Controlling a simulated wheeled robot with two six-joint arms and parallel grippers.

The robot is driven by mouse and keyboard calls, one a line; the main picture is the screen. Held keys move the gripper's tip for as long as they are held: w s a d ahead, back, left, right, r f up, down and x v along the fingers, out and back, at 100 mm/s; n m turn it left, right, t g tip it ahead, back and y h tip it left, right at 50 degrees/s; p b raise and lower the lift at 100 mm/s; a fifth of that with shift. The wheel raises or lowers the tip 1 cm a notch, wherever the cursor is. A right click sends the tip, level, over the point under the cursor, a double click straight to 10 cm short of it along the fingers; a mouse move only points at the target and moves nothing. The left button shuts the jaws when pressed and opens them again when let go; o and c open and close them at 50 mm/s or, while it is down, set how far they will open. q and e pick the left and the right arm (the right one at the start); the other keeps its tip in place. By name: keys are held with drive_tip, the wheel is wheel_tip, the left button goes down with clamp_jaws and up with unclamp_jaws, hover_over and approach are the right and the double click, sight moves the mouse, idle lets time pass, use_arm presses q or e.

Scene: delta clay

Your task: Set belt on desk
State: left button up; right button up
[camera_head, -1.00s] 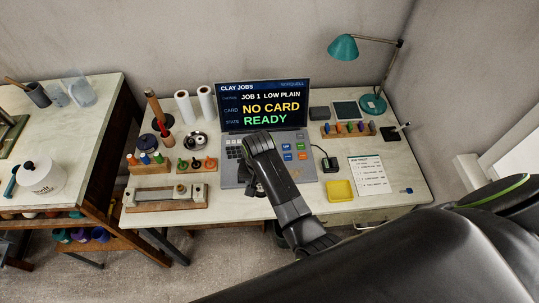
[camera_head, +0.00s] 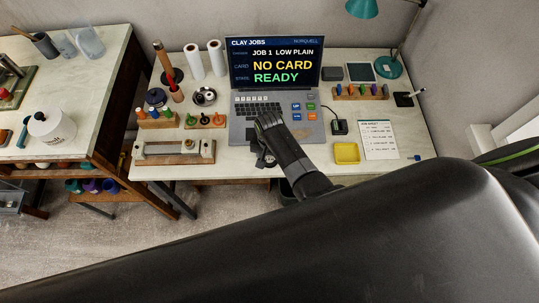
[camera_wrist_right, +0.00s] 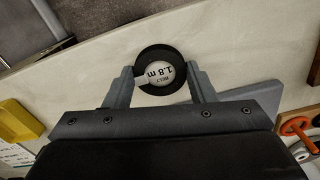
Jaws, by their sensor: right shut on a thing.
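My right gripper (camera_head: 265,160) is at the front of the pale desk (camera_head: 310,160), just in front of the laptop. The right wrist view shows its two grey fingers (camera_wrist_right: 162,80) shut on the belt (camera_wrist_right: 161,53), a black round coil with a white disc label reading "BELT 1.8 m". The belt is over the desk top near the front edge; I cannot tell whether it touches the desk. In the head view my arm mostly hides it. My left gripper is not in view.
The laptop (camera_head: 245,129) stands behind my gripper. Bare desk lies between the gripper and the yellow tray.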

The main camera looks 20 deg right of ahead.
sight(269, 159)
drive_tip(key=o, duration=0.5)
drive_tip(key=shift+f, duration=0.15)
drive_tip(key=o, duration=0.5)
drive_tip(key=shift+c, duration=0.2)
drive_tip(key=shift+r, duration=0.25)
wheel_tip(269, 159, up, 12)
